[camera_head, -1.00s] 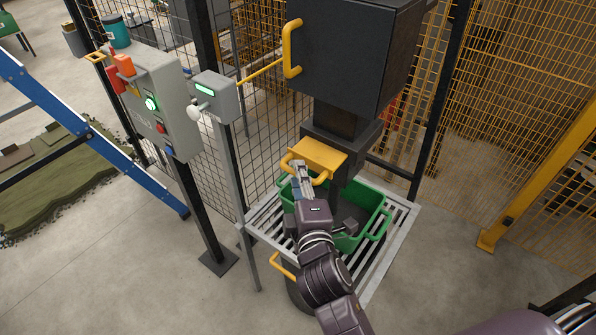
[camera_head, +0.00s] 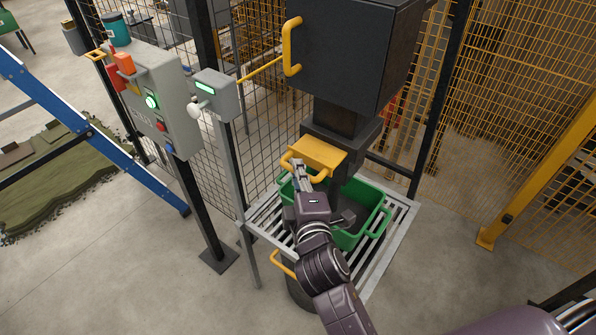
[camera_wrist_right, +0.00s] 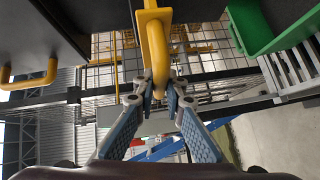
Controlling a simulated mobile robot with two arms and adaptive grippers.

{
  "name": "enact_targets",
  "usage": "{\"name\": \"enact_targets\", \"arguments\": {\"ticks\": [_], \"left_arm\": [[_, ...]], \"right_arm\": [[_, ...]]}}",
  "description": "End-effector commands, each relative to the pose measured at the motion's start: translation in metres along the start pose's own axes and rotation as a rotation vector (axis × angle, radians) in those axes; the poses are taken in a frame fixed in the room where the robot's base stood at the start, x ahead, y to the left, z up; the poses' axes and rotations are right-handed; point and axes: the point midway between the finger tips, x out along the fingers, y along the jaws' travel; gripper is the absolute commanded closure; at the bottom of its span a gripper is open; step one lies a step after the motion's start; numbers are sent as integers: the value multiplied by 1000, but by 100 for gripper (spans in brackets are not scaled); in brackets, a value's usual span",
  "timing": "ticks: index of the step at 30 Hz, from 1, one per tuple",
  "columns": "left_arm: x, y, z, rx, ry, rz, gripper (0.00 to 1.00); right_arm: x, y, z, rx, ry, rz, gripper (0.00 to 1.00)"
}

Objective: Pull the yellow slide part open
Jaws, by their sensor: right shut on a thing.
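The yellow slide part (camera_head: 318,153) is a flat plate with a looped handle, sticking out from the bottom of the dark chute. My right gripper (camera_head: 299,168) is at the left part of its handle. In the right wrist view the yellow handle (camera_wrist_right: 157,45) comes down between the fingertips of my right gripper (camera_wrist_right: 160,88), which is shut on it. My arm reaches up to it from below, over the bin. My left gripper is not in view.
A green bin (camera_head: 370,202) stands below the slide part on a slatted grey stand (camera_head: 263,222). A dark box (camera_head: 345,50) is above. Control panels (camera_head: 215,95) and wire fencing (camera_head: 520,90) stand around; the floor in front is clear.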

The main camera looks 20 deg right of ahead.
Motion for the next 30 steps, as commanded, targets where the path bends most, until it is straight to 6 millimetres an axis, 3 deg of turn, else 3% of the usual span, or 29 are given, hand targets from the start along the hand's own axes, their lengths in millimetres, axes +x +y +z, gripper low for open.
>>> {"name": "enact_targets", "arguments": {"ticks": [7, 15, 16, 20, 30], "left_arm": [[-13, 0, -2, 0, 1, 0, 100], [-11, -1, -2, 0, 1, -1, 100], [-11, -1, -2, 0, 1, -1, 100], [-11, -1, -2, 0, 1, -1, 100], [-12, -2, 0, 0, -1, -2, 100]], "right_arm": [[8, 5, 8, -4, -2, -1, 100], [10, 2, 10, -1, -2, -1, 100], [10, 2, 10, -1, -2, -1, 87], [10, 2, 10, -1, -2, -1, 73], [6, 2, 10, 0, -1, -1, 72]]}}
